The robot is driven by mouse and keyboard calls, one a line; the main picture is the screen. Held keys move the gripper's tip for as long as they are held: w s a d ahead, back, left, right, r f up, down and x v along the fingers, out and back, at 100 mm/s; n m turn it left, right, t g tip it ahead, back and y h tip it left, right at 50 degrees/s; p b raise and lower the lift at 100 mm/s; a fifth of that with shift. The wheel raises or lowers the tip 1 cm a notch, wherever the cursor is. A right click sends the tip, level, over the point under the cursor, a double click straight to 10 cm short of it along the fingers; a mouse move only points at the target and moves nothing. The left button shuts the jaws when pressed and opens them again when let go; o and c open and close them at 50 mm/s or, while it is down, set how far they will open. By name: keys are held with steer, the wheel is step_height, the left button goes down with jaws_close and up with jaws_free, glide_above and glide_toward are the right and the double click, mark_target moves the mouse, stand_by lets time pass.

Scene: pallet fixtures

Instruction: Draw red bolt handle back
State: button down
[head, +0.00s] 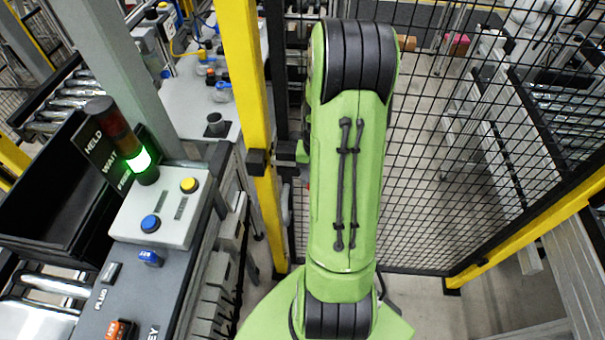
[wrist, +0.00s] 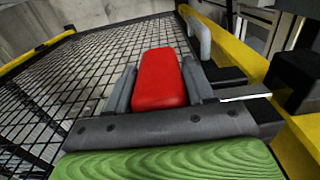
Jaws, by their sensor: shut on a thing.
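The red bolt handle (wrist: 160,85) is a red block with rounded edges, seen in the wrist view between the two grey fingers of my gripper (wrist: 158,74). My gripper is shut on it, one finger along each side. A pale metal bar (wrist: 246,97), which looks like the bolt, sticks out to the right of the handle towards the yellow post (wrist: 258,50). A black block (wrist: 296,80) sits on that post.
A black mesh fence (head: 440,150) stands behind and right of my arm. A grey grab handle (wrist: 198,35) is near the red one. The yellow post (head: 245,90) and a console with a green-lit lamp (head: 140,160) stand at left.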

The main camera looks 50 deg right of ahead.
steer(key=shift+s+d, duration=0.1)
steer(key=shift+d, duration=0.05)
steer(key=c, duration=0.8)
jaws_free()
steer(key=o, duration=0.3)
steer(key=shift+s+d, duration=0.1)
steer(key=shift+s, duration=0.05)
steer(key=shift+r, duration=0.2)
step_height(320, 180, up, 15)
steer(key=p, duration=0.1)
steer(key=shift+r, duration=0.2)
